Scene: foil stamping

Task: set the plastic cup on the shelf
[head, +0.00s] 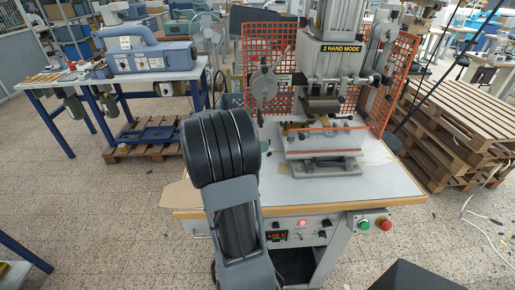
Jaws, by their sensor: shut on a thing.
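No plastic cup shows in the head view. No shelf can be made out for certain. My own arm, with its thick black ribbed joint and grey link, rises in the middle foreground and covers part of the machine table's left side. My gripper is not in view, so what its jaws hold cannot be seen.
A foil stamping machine (328,75) with orange mesh guards (269,65) stands on a white-topped table (375,187). Stacked wooden pallets (470,115) stand at right. A blue-legged bench (92,77) bears a blue-grey machine (150,57) at left. The speckled floor (90,200) is open at left.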

